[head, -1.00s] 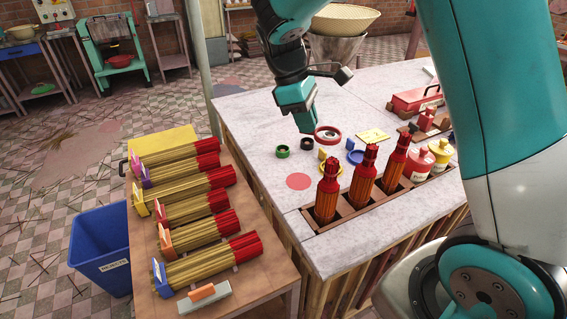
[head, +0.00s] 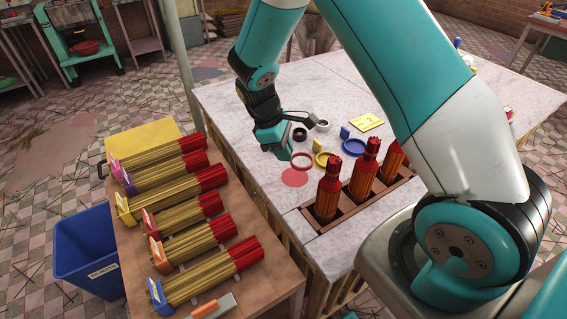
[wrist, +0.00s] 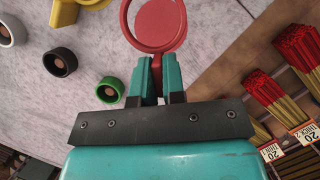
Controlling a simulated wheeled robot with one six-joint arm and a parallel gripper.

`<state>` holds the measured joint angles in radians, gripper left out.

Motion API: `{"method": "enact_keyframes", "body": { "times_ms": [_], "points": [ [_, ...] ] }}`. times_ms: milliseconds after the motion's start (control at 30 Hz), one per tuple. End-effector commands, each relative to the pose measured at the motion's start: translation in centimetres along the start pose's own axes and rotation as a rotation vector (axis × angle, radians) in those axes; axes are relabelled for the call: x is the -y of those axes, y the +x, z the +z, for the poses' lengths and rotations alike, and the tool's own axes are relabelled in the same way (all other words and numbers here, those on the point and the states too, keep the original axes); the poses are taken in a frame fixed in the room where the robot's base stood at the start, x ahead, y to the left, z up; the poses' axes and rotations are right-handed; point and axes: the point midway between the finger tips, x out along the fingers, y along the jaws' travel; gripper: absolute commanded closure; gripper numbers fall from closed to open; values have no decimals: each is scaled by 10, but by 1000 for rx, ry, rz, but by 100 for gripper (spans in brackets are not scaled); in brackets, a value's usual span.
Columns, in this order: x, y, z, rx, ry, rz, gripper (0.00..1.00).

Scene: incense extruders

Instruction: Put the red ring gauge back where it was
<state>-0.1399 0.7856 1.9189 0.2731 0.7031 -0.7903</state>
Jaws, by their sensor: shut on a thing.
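The red ring gauge (head: 301,160) is at the fingertips of my gripper (head: 286,152), toward the front left of the grey worktop. In the wrist view my gripper (wrist: 157,75) is shut on the lower end of the red ring gauge (wrist: 127,27), and the open ring sticks out ahead of the fingers. A flat reddish round mark (head: 295,178) on the worktop lies just below the ring in the head view. In the wrist view a reddish patch shows through the ring. I cannot tell how high the ring is above the worktop.
Yellow (head: 322,164) and blue (head: 355,147) ring gauges lie to the right. Black (head: 300,134), white (head: 322,125) and green (wrist: 110,90) small rings lie nearby. Upright red bundles (head: 328,190) stand in a wooden rack close by. A side table (head: 140,255) with incense bundles adjoins on the left.

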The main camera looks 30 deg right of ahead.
Motion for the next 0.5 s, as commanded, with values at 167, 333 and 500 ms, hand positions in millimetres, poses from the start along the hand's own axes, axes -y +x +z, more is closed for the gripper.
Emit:
{"method": "enact_keyframes", "body": {
  "times_ms": [167,333,500],
  "points": [
    [0,16,-6,1,-1,0,100],
    [0,38,-15,1,-2,0,100],
    [0,51,-19,-1,-1,1,100]
  ]
}}
